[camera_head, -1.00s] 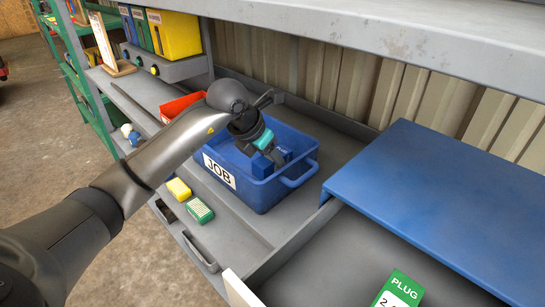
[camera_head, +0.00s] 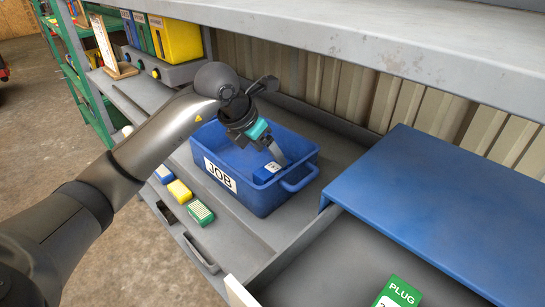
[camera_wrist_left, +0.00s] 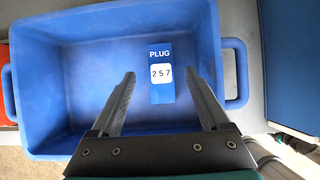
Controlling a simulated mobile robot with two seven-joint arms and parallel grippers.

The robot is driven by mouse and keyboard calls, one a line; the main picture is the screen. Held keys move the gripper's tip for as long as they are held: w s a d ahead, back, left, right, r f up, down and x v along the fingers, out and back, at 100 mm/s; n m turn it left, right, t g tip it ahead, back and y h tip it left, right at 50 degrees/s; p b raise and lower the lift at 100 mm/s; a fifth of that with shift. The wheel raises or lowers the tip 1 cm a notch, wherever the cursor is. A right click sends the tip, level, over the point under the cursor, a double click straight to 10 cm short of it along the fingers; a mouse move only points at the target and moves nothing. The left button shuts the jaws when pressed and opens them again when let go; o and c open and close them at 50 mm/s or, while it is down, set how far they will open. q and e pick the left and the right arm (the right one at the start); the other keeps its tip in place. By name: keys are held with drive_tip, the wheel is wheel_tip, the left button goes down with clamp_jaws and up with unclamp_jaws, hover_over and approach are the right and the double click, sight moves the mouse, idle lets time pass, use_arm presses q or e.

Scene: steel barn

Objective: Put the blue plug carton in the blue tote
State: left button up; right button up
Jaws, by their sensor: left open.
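The blue tote (camera_head: 233,197), labelled JOB, stands on the grey bench. The blue plug carton (camera_head: 268,173) lies inside it, towards the right-hand end. In the left wrist view the carton (camera_wrist_left: 161,92) shows its PLUG 257 face up inside the tote (camera_wrist_left: 85,60). My left gripper (camera_head: 280,154) is over the tote, with its fingers pointing down. Its fingers are spread and appear to either side of the carton in the wrist view, with visible gaps, and neither seems to touch it. My right gripper is in neither view.
Small blue (camera_head: 164,174), yellow (camera_head: 180,191) and green (camera_head: 200,213) cartons stand in front of the tote. A grey shelf (camera_head: 380,40) overhangs the bench.

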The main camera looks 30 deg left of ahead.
use_arm(q)
drive_tip(key=shift+v, duration=2)
